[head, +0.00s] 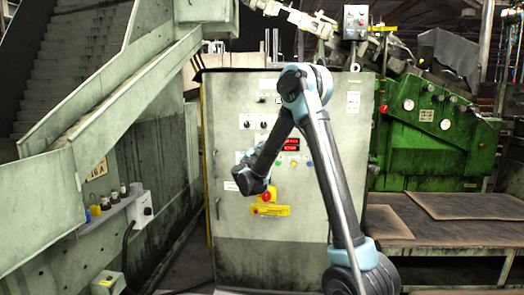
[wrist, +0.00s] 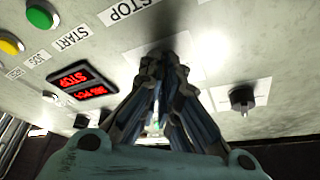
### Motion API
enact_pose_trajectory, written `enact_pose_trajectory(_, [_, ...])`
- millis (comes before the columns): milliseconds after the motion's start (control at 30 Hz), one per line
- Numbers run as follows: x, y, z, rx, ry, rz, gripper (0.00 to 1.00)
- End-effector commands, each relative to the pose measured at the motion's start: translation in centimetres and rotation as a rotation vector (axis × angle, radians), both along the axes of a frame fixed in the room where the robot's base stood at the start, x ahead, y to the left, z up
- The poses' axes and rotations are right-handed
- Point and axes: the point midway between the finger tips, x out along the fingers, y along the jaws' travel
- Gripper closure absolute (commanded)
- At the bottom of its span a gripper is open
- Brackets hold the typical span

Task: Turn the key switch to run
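My gripper (wrist: 165,66) points at the face of the grey control cabinet (head: 232,225). In the wrist view its two fingers converge, with their tips close together at a dark spot on the panel over a pale label plate. What lies between the tips is hidden, so I cannot tell whether they touch or hold a switch. The key switch cannot be made out clearly; the fingers may cover it. A black rotary knob (wrist: 242,98) on its own pale plate sits to the right of the fingers. In the head view my forearm and wrist partly hide the panel and the fingertips.
Left of the fingers are a red lit display (wrist: 85,84), a green button (wrist: 40,15) and a yellow button (wrist: 10,44). A red and yellow main switch (head: 266,196) is below my wrist. A green machine (head: 425,150) stands to the right, and a grey frame (head: 90,150) to the left.

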Motion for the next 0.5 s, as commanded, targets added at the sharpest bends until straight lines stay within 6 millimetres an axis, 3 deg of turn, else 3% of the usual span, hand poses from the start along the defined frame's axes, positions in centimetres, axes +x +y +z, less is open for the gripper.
enact_pose_trajectory(500, [0.06,-0.16,0.07,0.129,-0.004,-0.004,1.0])
